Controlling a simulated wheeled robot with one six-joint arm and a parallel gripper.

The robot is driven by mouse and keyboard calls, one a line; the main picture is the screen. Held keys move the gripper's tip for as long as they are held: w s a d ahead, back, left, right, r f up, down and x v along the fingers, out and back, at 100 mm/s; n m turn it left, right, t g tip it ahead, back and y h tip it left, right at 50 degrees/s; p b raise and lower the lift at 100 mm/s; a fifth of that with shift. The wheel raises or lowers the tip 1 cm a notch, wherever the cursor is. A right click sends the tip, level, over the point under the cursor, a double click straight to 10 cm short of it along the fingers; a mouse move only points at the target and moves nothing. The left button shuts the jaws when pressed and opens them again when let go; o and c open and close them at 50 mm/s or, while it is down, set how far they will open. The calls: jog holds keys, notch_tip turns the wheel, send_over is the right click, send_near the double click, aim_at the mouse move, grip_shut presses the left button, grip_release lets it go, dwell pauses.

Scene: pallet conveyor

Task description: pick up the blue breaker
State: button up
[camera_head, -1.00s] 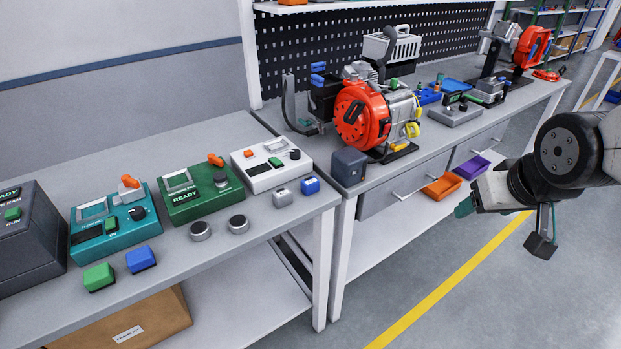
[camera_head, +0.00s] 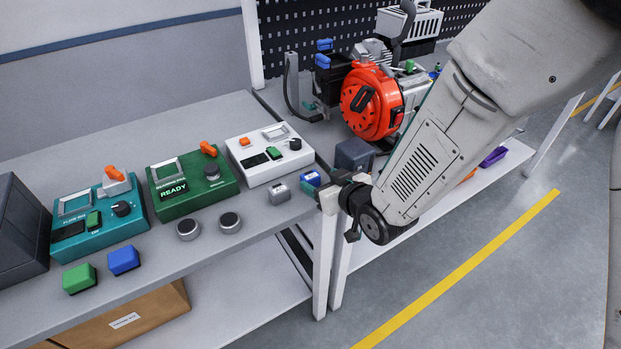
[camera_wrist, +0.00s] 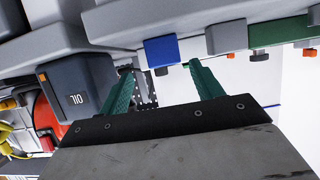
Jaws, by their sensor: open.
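A small blue block (camera_head: 310,178), which fits the blue breaker, sits near the right end of the near bench, beside a grey block (camera_head: 279,193). A second blue block (camera_head: 123,259) sits farther left, beside a green block (camera_head: 79,278). My gripper (camera_head: 315,188) is at the bench's right end, close to the right-hand blue block and partly covering it. In the wrist view the green fingers (camera_wrist: 160,68) are spread with nothing between them. The blue block (camera_wrist: 161,51) shows just beyond and between the fingertips; contact cannot be told.
Teal (camera_head: 99,216), green (camera_head: 193,183) and white (camera_head: 270,154) control boxes stand behind the blocks. Two round knobs (camera_head: 189,229) lie in front. A dark oil box (camera_head: 354,154) stands beside my gripper on the adjoining bench, with an orange-red machine (camera_head: 371,101) behind.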

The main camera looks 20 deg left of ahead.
aim_at(313, 178)
jog(key=x, duration=0.5)
jog(key=shift+s+a+f, duration=0.15)
jog(key=shift+a, duration=0.15)
jog(key=shift+c, duration=0.3)
jog(key=c, duration=1)
